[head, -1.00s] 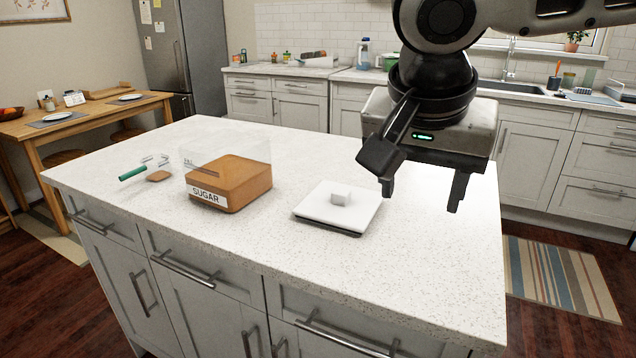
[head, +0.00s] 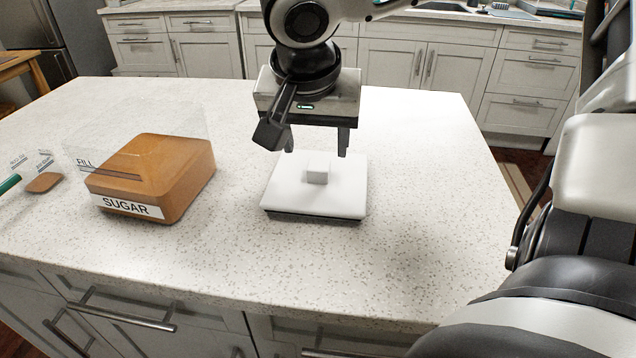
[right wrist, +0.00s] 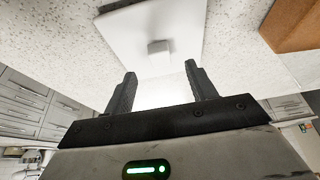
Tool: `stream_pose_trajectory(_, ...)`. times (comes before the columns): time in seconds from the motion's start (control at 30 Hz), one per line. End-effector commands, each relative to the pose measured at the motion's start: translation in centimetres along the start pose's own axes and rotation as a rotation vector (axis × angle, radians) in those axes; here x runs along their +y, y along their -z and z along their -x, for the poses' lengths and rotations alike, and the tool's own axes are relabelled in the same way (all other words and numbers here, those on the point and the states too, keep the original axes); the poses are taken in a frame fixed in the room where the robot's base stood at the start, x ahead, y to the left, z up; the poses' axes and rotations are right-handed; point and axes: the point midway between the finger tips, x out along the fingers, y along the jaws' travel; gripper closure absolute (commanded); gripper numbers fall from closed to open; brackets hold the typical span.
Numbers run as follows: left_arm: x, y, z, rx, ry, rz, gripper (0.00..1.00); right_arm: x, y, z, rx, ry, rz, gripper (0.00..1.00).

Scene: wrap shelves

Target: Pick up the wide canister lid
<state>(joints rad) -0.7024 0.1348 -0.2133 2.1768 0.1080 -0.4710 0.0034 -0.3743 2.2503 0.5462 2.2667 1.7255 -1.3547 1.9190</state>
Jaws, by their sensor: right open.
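The wide canister lid (head: 335,198) is a white square slab with a dark lower edge and a small pale knob (head: 318,168) on top. It lies flat on the counter, right of the sugar canister (head: 165,178). My right gripper (head: 317,150) is open and empty, just above and behind the knob. In the right wrist view the lid (right wrist: 185,25) and its knob (right wrist: 159,50) show beyond the two fingers (right wrist: 160,85), with the knob roughly between them and apart from them. My left gripper is out of view.
The sugar canister is a clear box with brown contents and a SUGAR label. A brown scoop-like piece (head: 44,183) and a green handle (head: 9,185) lie at the far left. The speckled counter (head: 420,190) is clear right of the lid.

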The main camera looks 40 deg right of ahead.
Motion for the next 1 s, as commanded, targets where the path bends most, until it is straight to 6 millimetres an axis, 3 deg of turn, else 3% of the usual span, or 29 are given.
stream_pose_trajectory(0.23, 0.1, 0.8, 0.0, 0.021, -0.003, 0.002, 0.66, 0.1, 0.0, -1.9, -0.003, 0.0, 0.0, 0.44)
stream_pose_trajectory(0.5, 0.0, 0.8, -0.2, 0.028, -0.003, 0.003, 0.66, 0.3, 0.3, -5.7, -0.003, -0.001, 0.0, 0.44)
stream_pose_trajectory(0.83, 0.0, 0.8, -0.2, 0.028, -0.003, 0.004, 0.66, 0.2, 0.4, -6.3, 0.0, 0.001, 0.0, 0.44)
stream_pose_trajectory(1.0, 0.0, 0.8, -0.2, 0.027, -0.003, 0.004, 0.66, 0.2, 0.4, -6.3, 0.0, 0.001, 0.0, 0.91)
